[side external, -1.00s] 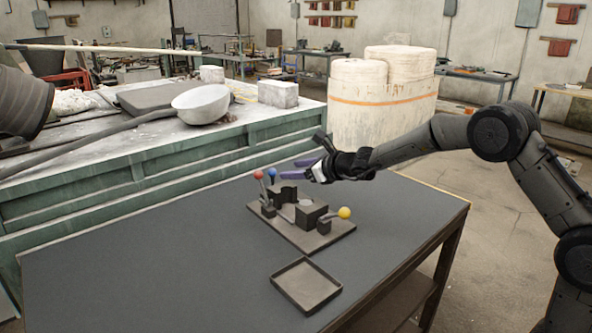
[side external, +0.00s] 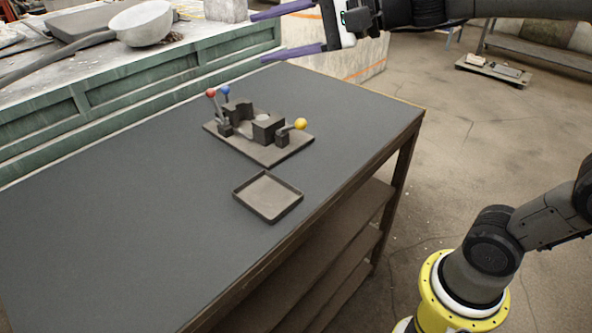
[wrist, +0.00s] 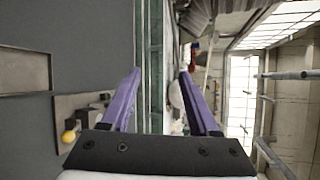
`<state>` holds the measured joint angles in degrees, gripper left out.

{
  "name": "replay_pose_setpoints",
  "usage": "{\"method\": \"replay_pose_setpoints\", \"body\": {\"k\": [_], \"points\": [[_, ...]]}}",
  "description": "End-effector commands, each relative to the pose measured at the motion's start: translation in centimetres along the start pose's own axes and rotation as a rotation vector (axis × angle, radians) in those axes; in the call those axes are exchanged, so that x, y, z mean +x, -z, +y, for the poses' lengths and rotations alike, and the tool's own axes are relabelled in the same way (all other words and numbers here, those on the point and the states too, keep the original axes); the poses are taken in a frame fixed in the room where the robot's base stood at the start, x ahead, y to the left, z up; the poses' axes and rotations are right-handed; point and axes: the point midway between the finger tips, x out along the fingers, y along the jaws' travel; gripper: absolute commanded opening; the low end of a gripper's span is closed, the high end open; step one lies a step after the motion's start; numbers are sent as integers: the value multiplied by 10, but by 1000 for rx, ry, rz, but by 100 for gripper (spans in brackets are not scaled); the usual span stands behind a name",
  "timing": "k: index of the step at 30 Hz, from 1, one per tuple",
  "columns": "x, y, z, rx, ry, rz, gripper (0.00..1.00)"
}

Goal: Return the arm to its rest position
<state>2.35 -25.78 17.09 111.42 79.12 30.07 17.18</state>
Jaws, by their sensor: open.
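My gripper (side external: 258,37) is open and empty, with two purple fingers spread apart. In the side view it is at the top, pointing left, raised above the table and apart from everything on it. In the wrist view my gripper (wrist: 160,74) has nothing between its fingers. The dark fixture (side external: 270,153) with red, blue and yellow knobs sits on the table. Part of the fixture shows at the lower left of the wrist view, with its yellow knob (wrist: 69,138).
The dark table (side external: 120,200) has wide clear space on its left. An empty shallow tray (side external: 268,196) lies near its front edge. Behind is a green bench (side external: 120,95) bearing a large pale ladle (side external: 143,24) and a grey block (side external: 226,10).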

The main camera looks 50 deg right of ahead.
Motion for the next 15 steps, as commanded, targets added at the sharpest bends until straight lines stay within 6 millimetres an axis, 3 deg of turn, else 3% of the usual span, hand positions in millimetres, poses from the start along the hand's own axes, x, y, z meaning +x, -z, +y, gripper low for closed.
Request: {"method": "replay_pose_setpoints", "body": {"k": [3, 7, 11, 15], "points": [[-37, -25, 37, -274, -104, -31, 61], [-72, -35, 87, -561, -243, -54, 61], [-107, -29, 139, -832, -406, -70, 61], [-142, -8, 191, -1088, -605, -89, 61]]}}
